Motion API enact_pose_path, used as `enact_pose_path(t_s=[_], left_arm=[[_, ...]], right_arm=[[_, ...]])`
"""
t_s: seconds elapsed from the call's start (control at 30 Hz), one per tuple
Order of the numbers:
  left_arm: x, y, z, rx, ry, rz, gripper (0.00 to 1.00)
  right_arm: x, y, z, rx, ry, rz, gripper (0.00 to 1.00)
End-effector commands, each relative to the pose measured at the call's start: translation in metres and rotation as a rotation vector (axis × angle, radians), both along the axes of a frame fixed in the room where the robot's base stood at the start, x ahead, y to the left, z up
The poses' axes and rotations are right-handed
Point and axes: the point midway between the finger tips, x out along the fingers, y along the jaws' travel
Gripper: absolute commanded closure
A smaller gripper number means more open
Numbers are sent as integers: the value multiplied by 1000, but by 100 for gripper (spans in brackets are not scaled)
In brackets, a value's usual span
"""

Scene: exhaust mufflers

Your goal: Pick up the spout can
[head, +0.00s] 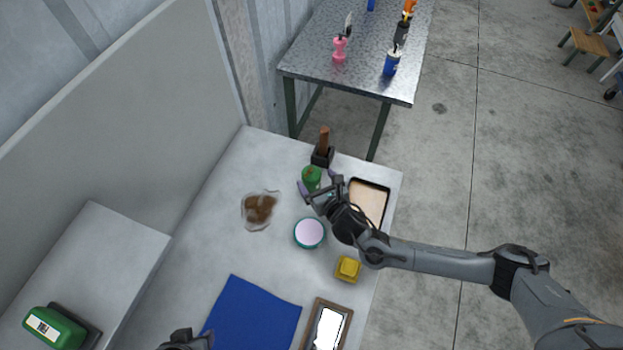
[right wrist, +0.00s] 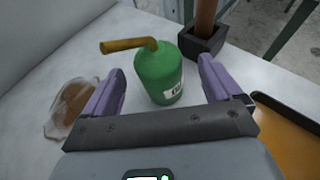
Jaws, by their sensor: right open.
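The spout can is a green can (head: 311,177) with a bent brown spout, standing upright at the far part of the white table. In the right wrist view the spout can (right wrist: 160,78) stands between the two purple fingers, its spout pointing left and a white label low on its side. My right gripper (head: 318,186) is open, with its fingers on either side of the can; the right wrist view shows the gripper (right wrist: 160,72) with a gap to the can on both sides. A dark part of my left gripper (head: 186,341) shows at the bottom edge; its fingers are not clear.
A black holder with a brown handle (head: 322,152) stands just behind the can. A tan tray (head: 368,203) lies to the right, a clear bag with brown contents (head: 259,208) to the left. A round teal-rimmed container (head: 309,233) and a yellow block (head: 348,269) are nearer.

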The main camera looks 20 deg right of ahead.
Motion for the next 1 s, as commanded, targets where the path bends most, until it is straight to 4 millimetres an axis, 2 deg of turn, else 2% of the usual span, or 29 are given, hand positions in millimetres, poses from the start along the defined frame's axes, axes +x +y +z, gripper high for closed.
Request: enact_pose_path(t_s=[0.3,0.63,1.0], left_arm=[[0,-2,-4,-6,2,4,57],[-1,0,-5,0,2,0,57],[-1,2,-5,7,3,-5,57]], right_arm=[[34,4,-16,1,-1,-1,8],[38,5,-18,1,0,0,10],[38,5,-17,1,-2,0,64]])
